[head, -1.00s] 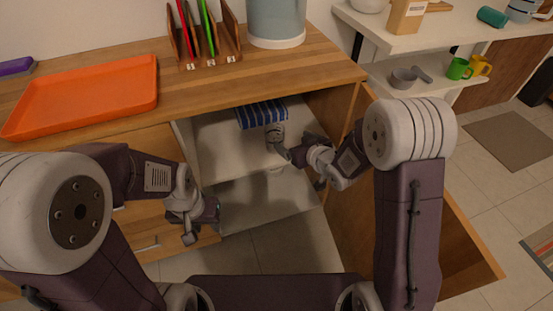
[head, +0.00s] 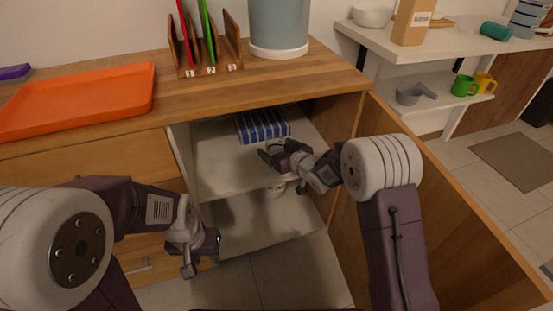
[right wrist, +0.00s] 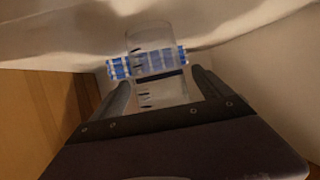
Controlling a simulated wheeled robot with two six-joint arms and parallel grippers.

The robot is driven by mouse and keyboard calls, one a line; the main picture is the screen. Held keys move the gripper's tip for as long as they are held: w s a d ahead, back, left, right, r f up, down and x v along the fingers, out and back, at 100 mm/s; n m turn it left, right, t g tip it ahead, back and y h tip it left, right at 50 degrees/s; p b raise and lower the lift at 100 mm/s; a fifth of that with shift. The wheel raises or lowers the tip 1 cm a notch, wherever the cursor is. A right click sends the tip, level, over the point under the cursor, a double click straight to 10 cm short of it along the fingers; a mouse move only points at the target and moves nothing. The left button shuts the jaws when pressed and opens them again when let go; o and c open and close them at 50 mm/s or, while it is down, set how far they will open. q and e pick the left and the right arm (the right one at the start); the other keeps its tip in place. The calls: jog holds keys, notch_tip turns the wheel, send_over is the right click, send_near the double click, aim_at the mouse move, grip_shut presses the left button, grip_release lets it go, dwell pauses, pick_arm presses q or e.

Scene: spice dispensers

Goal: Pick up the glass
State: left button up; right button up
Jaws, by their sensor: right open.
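The clear glass (right wrist: 152,42) stands in front of a blue-and-white striped item in the right wrist view. It is between the two spread fingers of my right gripper (right wrist: 163,88), which is open, with a gap on either side. In the head view my right gripper (head: 270,156) reaches into the open cabinet at the upper shelf, and the glass (head: 276,145) is partly hidden behind it. My left gripper (head: 203,258) hangs low in front of the cabinet, away from the glass; its jaw opening is unclear.
The striped item (head: 263,125) lies behind the glass on the upper cabinet shelf (head: 222,165). The open wooden door (head: 440,210) is at the right. An orange tray (head: 80,98) sits on the counter.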

jog(key=shift+w+a, duration=0.1)
jog(key=shift+w, duration=0.05)
jog(key=c, duration=1.6)
notch_tip(320, 180, up, 10)
jog(key=p, duration=0.6)
jog(key=shift+c, duration=0.2)
